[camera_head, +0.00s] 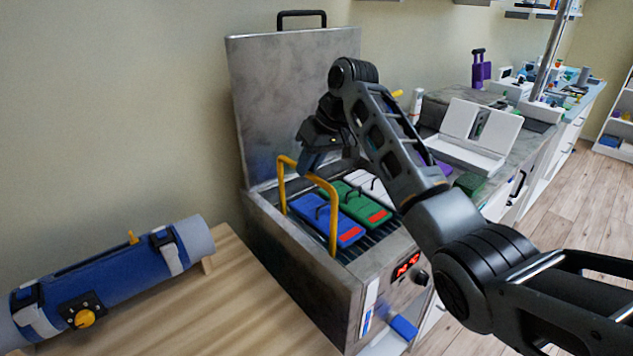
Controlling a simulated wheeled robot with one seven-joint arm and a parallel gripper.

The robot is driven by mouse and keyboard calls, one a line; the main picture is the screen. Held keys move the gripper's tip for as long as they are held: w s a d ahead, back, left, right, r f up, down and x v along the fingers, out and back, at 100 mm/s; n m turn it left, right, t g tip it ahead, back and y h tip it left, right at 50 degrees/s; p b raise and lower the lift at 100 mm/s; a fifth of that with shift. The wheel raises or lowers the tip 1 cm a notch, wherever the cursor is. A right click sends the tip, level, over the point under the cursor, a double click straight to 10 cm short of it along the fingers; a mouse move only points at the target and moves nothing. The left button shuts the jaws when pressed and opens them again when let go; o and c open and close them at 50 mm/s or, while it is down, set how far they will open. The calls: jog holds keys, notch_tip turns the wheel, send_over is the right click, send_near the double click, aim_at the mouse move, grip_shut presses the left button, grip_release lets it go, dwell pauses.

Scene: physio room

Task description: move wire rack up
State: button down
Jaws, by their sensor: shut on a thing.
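The wire rack (352,252) sits in the open metal tank unit, its dark wires showing around the packs. A tall yellow handle (333,225) rises from its left side. My gripper (311,164) is over the left part of the tank, shut on the top bar of this handle. The fingertips are small and dark, so the exact grip is hard to see. A blue pack (325,222), a green pack (350,203) and a white pack (368,185) lie side by side on the rack, the first two with red patches. My arm hides the rack's right end.
The tank's lid (275,100) stands open against the wall behind. A wooden table (215,300) with a blue cylindrical device (110,275) is at the left. A counter at the right holds a white open case (475,135) and other items.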

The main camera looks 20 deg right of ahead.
jog(key=shift+w+r, duration=0.1)
jog(key=shift+r, duration=0.35)
jog(key=c, duration=1.3)
grip_release()
jog(key=shift+o, duration=1)
jog(key=shift+f, duration=0.1)
jog(key=b+v, duration=0.1)
jog(key=v, duration=0.6)
jog(key=shift+s+r, duration=0.25)
jog(key=shift+r, duration=0.05)
jog(key=shift+d, duration=0.1)
